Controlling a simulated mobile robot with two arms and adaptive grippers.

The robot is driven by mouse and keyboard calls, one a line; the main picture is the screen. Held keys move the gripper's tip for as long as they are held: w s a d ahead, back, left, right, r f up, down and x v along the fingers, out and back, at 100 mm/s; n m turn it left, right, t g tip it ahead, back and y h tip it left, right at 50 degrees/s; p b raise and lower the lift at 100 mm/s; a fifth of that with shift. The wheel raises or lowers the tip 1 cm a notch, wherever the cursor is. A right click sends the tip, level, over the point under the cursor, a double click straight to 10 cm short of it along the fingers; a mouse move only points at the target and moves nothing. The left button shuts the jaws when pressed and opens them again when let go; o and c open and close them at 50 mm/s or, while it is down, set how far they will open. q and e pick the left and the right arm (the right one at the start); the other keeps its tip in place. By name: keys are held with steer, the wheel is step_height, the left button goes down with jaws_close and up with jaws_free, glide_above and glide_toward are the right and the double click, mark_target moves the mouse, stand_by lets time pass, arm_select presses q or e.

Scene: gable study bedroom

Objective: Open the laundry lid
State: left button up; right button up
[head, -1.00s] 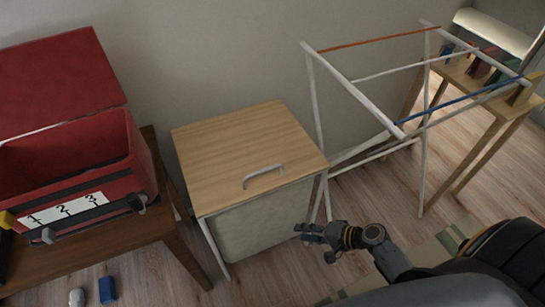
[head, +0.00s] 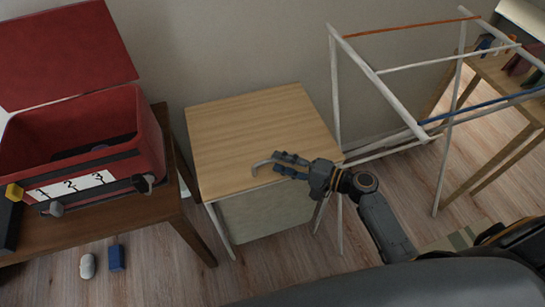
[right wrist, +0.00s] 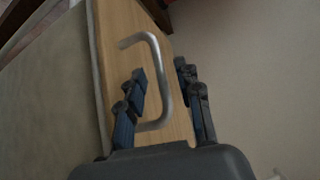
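The laundry hamper has a closed light-wood lid (head: 255,125) over a pale fabric body (head: 265,210). A grey metal handle (head: 264,164) stands on the lid near its front edge. My right gripper (head: 283,166) is at the handle's right part in the head view. In the right wrist view, the handle (right wrist: 165,75) runs between the two open fingers (right wrist: 165,100), with part of it hidden behind the left finger. I see a gap between the fingers and the bar. My left gripper is not in view.
A red open box (head: 145,130) stands on a dark wooden table (head: 185,215) to the left. A white drying rack (head: 380,90) stands close on the right. A blue block (head: 116,258) and a pale object (head: 87,265) lie on the floor.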

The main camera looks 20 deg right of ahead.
mark_target(272, 160)
steer(key=shift+x, duration=1.7)
jaws_close()
